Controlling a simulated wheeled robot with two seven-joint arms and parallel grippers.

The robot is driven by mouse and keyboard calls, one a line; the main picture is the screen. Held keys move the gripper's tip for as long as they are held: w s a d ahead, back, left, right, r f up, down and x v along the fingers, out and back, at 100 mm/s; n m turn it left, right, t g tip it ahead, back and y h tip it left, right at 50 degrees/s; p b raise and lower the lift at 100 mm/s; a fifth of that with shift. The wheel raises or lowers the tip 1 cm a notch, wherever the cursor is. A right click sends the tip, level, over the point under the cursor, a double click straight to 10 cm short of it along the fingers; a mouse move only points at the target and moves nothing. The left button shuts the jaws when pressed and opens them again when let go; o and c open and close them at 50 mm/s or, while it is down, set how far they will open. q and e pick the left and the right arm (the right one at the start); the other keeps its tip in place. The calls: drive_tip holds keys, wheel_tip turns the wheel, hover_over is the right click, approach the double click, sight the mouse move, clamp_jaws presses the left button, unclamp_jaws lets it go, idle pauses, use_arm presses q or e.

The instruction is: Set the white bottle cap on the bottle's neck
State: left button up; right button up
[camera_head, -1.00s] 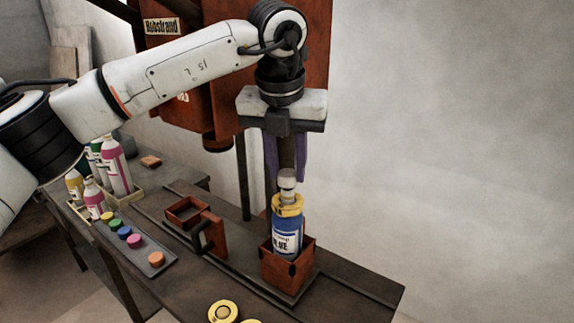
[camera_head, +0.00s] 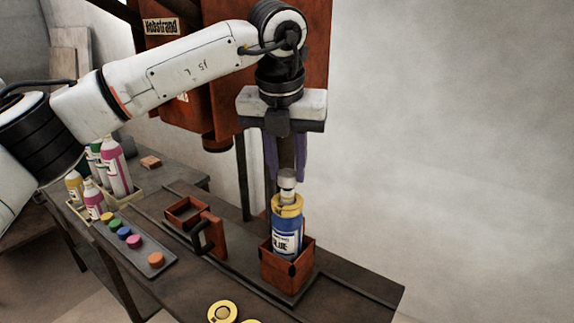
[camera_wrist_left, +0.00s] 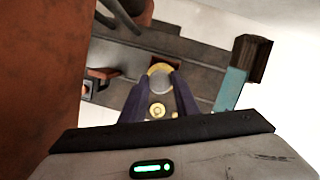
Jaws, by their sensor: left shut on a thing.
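The blue bottle (camera_head: 287,240) with a yellow shoulder stands upright in an orange-brown square holder (camera_head: 287,272) on the bench. My left gripper (camera_head: 286,172) points straight down above it, its dark purple fingers shut on the white cap (camera_head: 287,174). The cap is in line with the bottle's pale neck (camera_head: 287,189), right at its top. I cannot tell whether it touches or a thin gap is left. In the left wrist view the cap (camera_wrist_left: 160,83) shows between the fingertips, with the yellow shoulder around it; the neck is hidden. My right gripper is not in view.
A small orange frame with a clamp (camera_head: 208,236) stands left of the holder. A tray of coloured caps (camera_head: 141,246) and a crate of bottles (camera_head: 126,197) are further left. Yellow discs (camera_head: 222,311) lie at the front. The bench right of the holder is clear.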

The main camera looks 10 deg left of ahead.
use_arm(q)
drive_tip(key=shift+f, duration=0.15)
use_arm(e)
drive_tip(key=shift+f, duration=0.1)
use_arm(q)
drive_tip(key=shift+f+b, duration=0.75)
drive_tip(key=shift+f, duration=0.1)
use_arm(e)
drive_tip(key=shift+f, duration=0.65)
use_arm(q)
drive_tip(key=o, duration=1.1)
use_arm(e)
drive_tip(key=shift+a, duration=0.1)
use_arm(q)
drive_tip(key=v, duration=1)
drive_tip(key=shift+r, duration=0.2)
